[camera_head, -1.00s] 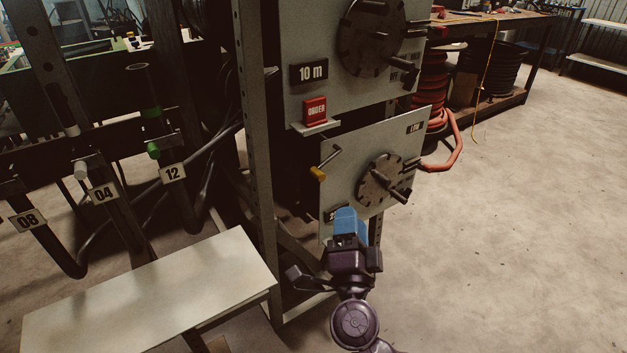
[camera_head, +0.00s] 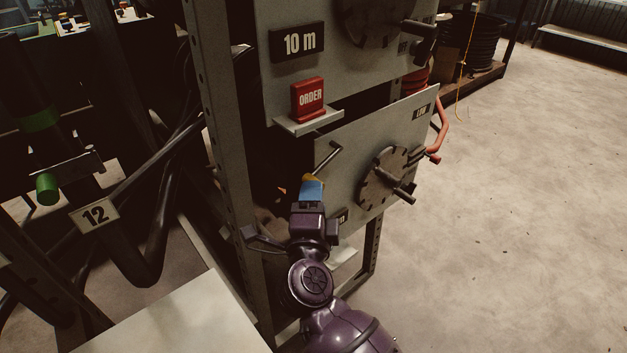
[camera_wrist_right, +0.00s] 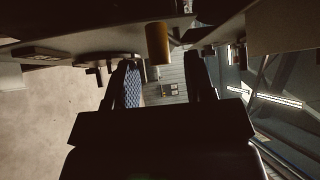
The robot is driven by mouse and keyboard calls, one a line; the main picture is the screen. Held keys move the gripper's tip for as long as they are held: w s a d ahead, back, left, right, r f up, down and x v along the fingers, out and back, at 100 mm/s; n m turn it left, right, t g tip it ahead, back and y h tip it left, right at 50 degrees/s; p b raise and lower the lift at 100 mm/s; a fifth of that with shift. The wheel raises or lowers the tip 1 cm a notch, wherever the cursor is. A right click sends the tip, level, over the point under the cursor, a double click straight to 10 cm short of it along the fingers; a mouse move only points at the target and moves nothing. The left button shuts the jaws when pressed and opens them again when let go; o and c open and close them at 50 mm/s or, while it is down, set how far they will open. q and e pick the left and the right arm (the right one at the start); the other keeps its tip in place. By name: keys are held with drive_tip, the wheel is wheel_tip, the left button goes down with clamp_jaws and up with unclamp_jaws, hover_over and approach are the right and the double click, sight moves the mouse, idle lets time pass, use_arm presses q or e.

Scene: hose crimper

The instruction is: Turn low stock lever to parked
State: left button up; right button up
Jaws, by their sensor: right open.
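The low stock lever is a thin metal rod (camera_head: 327,158) with a yellow grip (camera_head: 312,178), on the lower grey panel (camera_head: 345,165). The rod slants down to the left from its pivot. My right gripper (camera_head: 311,190) has blue fingers and reaches up to the yellow grip, partly covering it in the head view. In the right wrist view, the yellow grip (camera_wrist_right: 158,43) sits between the lines of the two open fingers (camera_wrist_right: 163,66), at their tips. I cannot tell whether they touch it. My left gripper is not in view.
A dial with a handle (camera_head: 388,180) and a LOW sign (camera_head: 421,112) are on the same panel. Above are a red ORDER block (camera_head: 308,99) on a small shelf and a 10 m sign (camera_head: 297,43). A rack post (camera_head: 222,120) stands left. Floor (camera_head: 530,200) is clear at right.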

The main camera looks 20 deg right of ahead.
drive_tip(key=shift+b+x, duration=0.35)
drive_tip(key=shift+x, duration=2.05)
drive_tip(key=shift+f, duration=0.1)
clamp_jaws()
